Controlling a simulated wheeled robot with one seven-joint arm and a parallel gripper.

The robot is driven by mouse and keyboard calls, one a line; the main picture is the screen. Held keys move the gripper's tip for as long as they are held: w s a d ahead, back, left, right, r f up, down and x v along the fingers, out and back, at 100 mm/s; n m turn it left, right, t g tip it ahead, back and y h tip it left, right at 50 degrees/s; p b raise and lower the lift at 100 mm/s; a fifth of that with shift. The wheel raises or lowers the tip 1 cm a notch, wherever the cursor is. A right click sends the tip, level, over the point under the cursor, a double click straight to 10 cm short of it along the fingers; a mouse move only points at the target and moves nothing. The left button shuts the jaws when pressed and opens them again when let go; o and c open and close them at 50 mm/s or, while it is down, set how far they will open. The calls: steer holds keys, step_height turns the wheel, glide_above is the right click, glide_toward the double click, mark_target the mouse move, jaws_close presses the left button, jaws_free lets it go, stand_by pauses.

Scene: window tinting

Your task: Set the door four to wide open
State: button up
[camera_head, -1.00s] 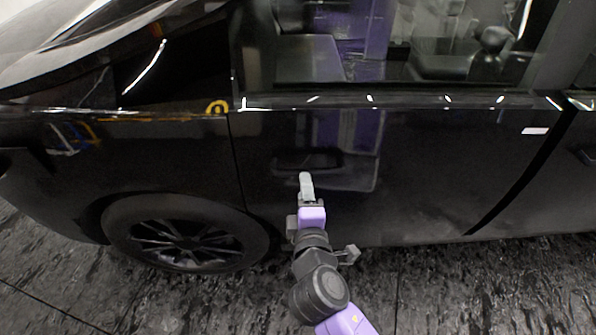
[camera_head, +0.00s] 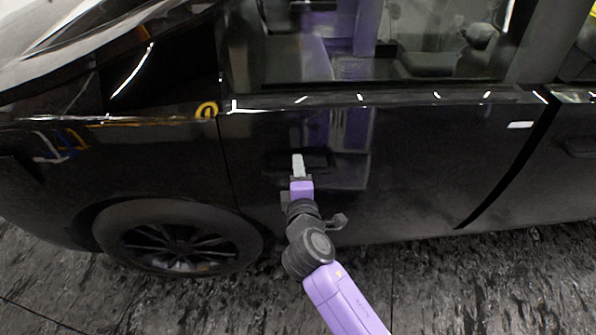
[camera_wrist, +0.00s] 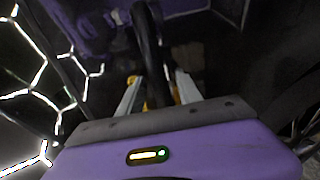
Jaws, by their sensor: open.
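A glossy black car door (camera_head: 410,170) with a window fills the middle of the head view. A dark recessed handle (camera_head: 322,162) sits on its left half. My gripper (camera_head: 298,160) is at the handle, with its pale fingertips overlapping it in the picture. In the wrist view a dark curved bar (camera_wrist: 148,45), apparently the handle, runs down between the two open fingers (camera_wrist: 157,92). I cannot tell whether the fingers touch it. A dark slanting band (camera_head: 512,170) runs along the door's right edge; I cannot tell whether the door is ajar.
A wheel (camera_head: 180,238) and body panel are at the left of the door. Another panel with a handle (camera_head: 578,147) is at the right edge. The dark grey floor (camera_head: 450,285) in front of the car looks clear.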

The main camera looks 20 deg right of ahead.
jaws_close()
stand_by(1.3)
